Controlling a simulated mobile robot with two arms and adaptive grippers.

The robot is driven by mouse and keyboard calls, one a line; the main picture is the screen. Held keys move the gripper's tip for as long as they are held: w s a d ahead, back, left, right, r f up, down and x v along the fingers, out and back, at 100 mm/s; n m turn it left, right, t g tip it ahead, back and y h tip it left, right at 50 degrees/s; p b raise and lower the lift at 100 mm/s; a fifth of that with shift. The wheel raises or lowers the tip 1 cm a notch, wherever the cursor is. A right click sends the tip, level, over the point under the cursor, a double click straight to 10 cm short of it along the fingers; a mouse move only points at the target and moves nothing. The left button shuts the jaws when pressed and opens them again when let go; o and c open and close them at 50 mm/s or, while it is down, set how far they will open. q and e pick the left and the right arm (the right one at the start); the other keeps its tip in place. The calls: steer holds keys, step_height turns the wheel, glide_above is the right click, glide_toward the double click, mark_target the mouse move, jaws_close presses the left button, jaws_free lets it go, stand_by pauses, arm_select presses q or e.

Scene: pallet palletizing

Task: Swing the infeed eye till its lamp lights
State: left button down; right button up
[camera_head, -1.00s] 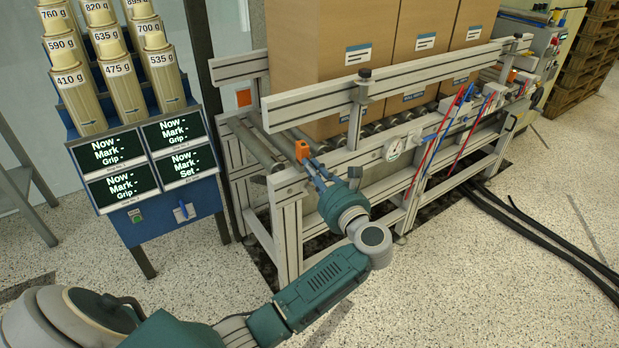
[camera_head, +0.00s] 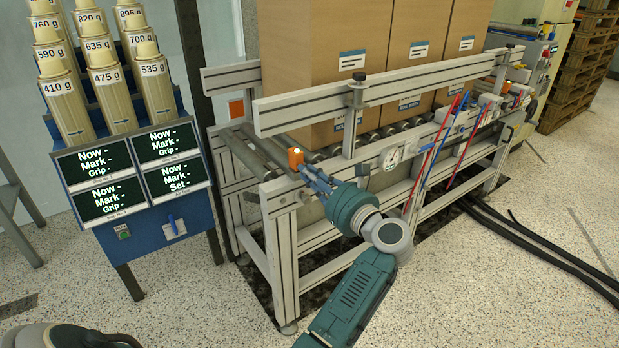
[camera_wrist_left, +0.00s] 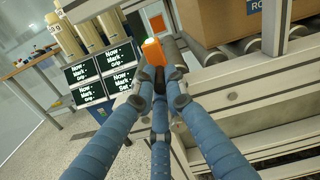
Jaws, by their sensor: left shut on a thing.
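The infeed eye, a small orange box (camera_head: 296,158), sits at the near left corner of the conveyor frame. A bright yellow-green spot shows on its top, and the lamp looks lit. In the left wrist view the orange eye (camera_wrist_left: 152,55) is just beyond the fingertips, with a pale green glow on top. My left gripper (camera_head: 305,169) is shut on the eye's lower part; the wrist view shows its blue fingers (camera_wrist_left: 160,82) closed around a dark piece under the orange box. The exact contact is partly hidden by the fingers. My right gripper is out of view.
An orange square (camera_head: 236,109) is on the far rail post, across the rollers (camera_head: 240,150). Large cartons (camera_head: 325,75) stand on the conveyor behind the guard rail (camera_head: 400,85). A blue stand with screens (camera_head: 175,177) and weight-labelled cylinders is at left. Black cables lie at right.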

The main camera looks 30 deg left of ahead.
arm_select(q)
steer(key=c, duration=1.8)
jaws_free()
steer(key=shift+r, duration=0.1)
